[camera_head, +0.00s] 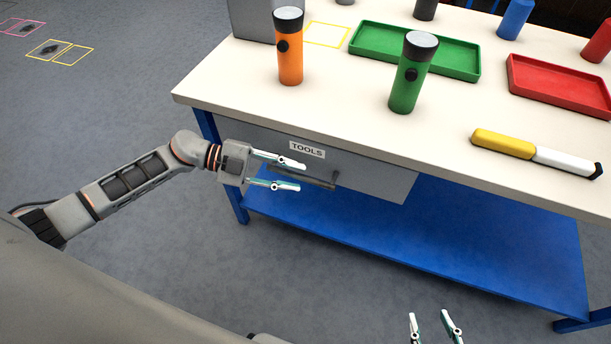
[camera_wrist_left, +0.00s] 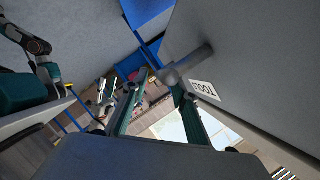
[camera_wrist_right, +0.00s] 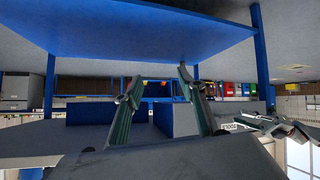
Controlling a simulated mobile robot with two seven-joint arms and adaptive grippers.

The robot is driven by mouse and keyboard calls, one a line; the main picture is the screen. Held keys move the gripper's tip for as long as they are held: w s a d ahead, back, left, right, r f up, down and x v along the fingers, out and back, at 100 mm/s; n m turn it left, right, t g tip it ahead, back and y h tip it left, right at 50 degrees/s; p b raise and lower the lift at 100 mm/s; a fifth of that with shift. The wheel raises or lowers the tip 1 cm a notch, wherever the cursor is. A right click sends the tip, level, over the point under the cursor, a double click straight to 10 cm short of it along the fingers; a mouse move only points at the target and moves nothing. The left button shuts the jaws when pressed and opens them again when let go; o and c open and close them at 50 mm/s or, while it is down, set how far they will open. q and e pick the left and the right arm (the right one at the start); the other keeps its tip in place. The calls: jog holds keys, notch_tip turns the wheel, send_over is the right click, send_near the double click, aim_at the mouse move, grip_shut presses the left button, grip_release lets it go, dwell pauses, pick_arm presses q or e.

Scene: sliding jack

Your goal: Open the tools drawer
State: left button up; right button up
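The tools drawer (camera_head: 375,178) is a grey front under the tabletop and looks shut. Its white TOOLS label (camera_head: 307,149) also shows in the left wrist view (camera_wrist_left: 205,90). A dark grey bar handle (camera_head: 325,183) runs along the drawer front below the label. My left gripper (camera_head: 301,176) is open at the handle's left part, its fingers apart. In the left wrist view the handle (camera_wrist_left: 192,62) shows close by the right fingertip; I cannot tell whether they touch. My right gripper (camera_head: 430,314) is open and empty, low in front of the table.
The white tabletop (camera_head: 230,85) holds an orange flashlight (camera_head: 290,60), a green flashlight (camera_head: 408,85), a green tray (camera_head: 365,48), a red tray (camera_head: 530,86) and a yellow-white marker-like item (camera_head: 535,153). A blue shelf (camera_head: 450,240) lies below. The floor in front is clear.

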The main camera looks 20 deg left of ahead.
pick_arm(q)
jog(key=x, duration=0.2)
jog(key=shift+d+f, duration=0.15)
jog(key=shift+d, duration=0.05)
jog(key=shift+w+d+f, duration=0.15)
jog(key=shift+w+d, duration=0.05)
jog(key=shift+d, duration=0.35)
grip_shut()
pick_arm(e)
jog(key=shift+w+a+r, duration=0.15)
jog(key=shift+w+r, duration=0.05)
jog(key=shift+w, duration=0.15)
